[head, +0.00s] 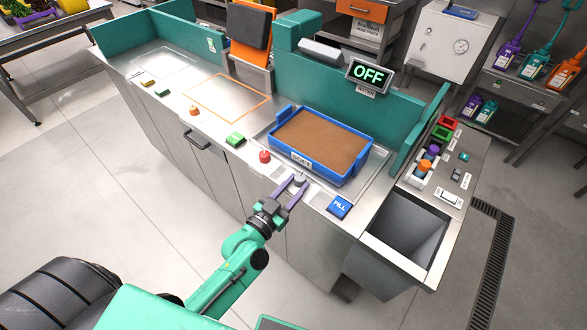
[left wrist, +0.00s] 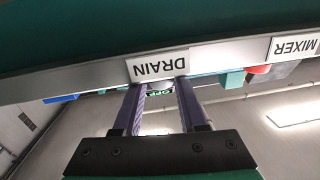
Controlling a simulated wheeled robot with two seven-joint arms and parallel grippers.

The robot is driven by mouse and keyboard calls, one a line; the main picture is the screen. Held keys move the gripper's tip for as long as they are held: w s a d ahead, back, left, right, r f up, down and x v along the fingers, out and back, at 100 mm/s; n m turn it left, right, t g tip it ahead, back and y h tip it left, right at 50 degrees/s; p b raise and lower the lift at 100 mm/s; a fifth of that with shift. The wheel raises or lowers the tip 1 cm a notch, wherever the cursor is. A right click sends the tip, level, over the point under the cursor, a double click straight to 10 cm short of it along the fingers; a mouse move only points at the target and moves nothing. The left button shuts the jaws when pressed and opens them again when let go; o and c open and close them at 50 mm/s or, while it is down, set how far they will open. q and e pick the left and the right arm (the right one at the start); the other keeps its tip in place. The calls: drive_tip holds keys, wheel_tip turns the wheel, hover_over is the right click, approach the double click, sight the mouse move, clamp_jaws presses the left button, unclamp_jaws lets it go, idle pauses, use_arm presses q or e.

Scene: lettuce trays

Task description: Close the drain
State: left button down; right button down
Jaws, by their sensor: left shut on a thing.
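The drain knob (head: 299,179) is a small grey knob on the counter's front edge, below the blue tray. My left gripper (head: 292,188) has its purple fingers on either side of this knob and is shut on it. In the left wrist view, the DRAIN label (left wrist: 158,66) appears upside down above my left gripper (left wrist: 160,95), with part of the grey knob between the fingers. The knob's turn position is hard to read. My right gripper is not in view.
A blue tray (head: 348,174) filled with brown matter sits in the basin behind the knob. A blue FILL button (head: 339,207) is to the right, and a red knob (head: 265,156) to the left. A display (head: 369,75) reads OFF. An open chute (head: 408,225) is at the right.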

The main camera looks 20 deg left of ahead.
use_arm(q)
drive_tip(key=y, duration=0.1)
drive_tip(key=n+y+p, duration=0.2)
drive_tip(key=shift+d+r+t, duration=0.25)
drive_tip(key=shift+d+t, duration=0.05)
drive_tip(key=shift+f+n+y+p, duration=0.2)
drive_tip(key=shift+n+y+p, duration=0.3)
drive_tip(key=shift+y+p, duration=0.25)
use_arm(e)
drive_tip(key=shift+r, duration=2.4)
use_arm(q)
drive_tip(key=shift+y, duration=0.25)
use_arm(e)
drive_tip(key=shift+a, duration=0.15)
use_arm(q)
drive_tip(key=shift+c, duration=2.3)
unclamp_jaws()
drive_tip(key=shift+d, duration=0.1)
drive_tip(key=shift+s+f, duration=0.1)
drive_tip(key=shift+s, duration=0.05)
